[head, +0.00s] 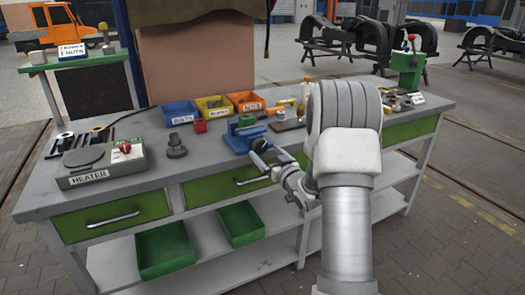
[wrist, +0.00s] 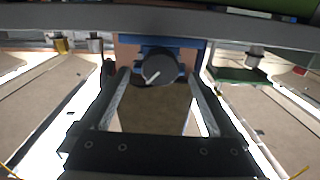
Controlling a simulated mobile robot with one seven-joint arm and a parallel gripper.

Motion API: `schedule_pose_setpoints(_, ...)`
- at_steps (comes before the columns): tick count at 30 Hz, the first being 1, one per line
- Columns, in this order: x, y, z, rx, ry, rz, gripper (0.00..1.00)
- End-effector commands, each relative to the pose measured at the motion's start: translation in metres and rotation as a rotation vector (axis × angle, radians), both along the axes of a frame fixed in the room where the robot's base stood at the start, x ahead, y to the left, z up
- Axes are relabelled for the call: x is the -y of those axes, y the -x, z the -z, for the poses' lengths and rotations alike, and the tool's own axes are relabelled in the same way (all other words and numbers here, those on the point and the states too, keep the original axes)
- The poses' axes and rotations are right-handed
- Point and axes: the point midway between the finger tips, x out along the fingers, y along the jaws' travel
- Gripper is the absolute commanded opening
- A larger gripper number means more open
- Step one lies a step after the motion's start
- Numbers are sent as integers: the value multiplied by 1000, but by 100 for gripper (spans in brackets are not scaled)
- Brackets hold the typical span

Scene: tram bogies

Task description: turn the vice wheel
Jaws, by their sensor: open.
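The blue vice (head: 241,136) is fixed at the front edge of the workbench, and its dark round wheel (head: 260,146) faces out over the edge. In the wrist view the wheel (wrist: 160,70) is a dark grey disc with a white line slanting across it, in front of the blue vice body (wrist: 158,50). My gripper (head: 274,163) is at the bench's front edge, close to the wheel. In the wrist view my gripper (wrist: 159,79) is open, its two fingers apart on the left and right of the wheel. I cannot tell whether a finger touches it.
The heater box (head: 102,163) stands on the bench's left part. Blue, yellow and orange bins (head: 213,106) stand behind the vice. A green press (head: 406,70) is at the right end. Green trays (head: 164,250) lie on the shelf below. The floor in front is clear.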

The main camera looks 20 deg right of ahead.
Motion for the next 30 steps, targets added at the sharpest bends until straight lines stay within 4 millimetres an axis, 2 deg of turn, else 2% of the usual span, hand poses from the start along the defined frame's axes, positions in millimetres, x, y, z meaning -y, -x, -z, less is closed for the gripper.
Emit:
schedule_pose_setpoints(3,-2,-18,1,1,1,-3,96)
schedule_pose_setpoints(7,-2,-29,1,-1,0,-2,96)
schedule_pose_setpoints(19,-2,-35,0,0,-1,-1,96)
schedule_pose_setpoints(30,-2,-35,0,0,0,-1,29)
